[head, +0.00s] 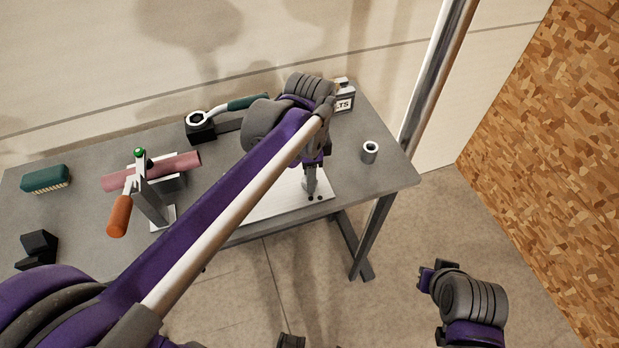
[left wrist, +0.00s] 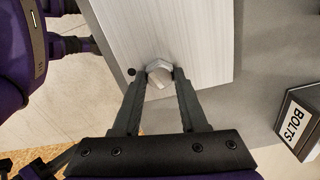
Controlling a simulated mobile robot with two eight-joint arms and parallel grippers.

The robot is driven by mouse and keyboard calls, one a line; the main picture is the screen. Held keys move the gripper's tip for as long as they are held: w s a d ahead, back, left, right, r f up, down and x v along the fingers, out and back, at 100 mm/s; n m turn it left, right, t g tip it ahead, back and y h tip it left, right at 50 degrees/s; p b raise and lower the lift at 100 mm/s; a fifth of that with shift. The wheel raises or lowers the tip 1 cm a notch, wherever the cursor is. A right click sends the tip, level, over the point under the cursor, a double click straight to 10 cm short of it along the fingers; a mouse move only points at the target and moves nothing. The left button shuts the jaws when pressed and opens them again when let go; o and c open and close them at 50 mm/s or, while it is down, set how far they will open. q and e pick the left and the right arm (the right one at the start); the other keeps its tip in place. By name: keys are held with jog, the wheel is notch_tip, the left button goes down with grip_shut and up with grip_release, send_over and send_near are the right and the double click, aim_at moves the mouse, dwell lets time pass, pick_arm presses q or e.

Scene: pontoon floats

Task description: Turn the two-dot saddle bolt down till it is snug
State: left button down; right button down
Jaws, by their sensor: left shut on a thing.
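The saddle bolt (left wrist: 160,70) has a bright hex head and stands on a pale brushed plate (left wrist: 190,25). My left gripper (left wrist: 159,82) is shut on the head, one finger on each side. One dark dot shows on the plate left of the head in the left wrist view. In the head view my left gripper (head: 311,188) points down at the plate (head: 260,212), and two dark dots show by its fingertips. The bolt is mostly hidden there, and its shank is hidden in both views. My right gripper (head: 428,278) is off the table at lower right; its fingers are unclear.
A box marked BOLTS (left wrist: 300,120) and a grey sleeve (head: 369,152) stand near the bench's (head: 395,178) right end. A green-handled ring wrench (head: 248,102) lies behind my left arm. A clamp stand with a red pipe (head: 120,178), a green brush (head: 45,178) and a black block (head: 38,247) are left.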

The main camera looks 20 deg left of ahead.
pick_arm(q)
jog(key=shift+m, duration=0.9)
jog(key=c, duration=0.6)
grip_release()
jog(key=shift+o, duration=0.2)
jog(key=shift+r+p, duration=0.7)
jog(key=shift+r, duration=0.7)
jog(key=shift+w+r+p, duration=0.1)
jog(key=shift+r+p, duration=0.7)
jog(key=shift+r, duration=0.85)
jog(key=shift+f, duration=0.1)
pick_arm(e)
jog(key=r, duration=0.1)
jog(key=w+r, duration=0.1)
jog(key=r, duration=0.1)
jog(key=w+r, duration=0.1)
jog(key=shift+w+r, duration=0.15)
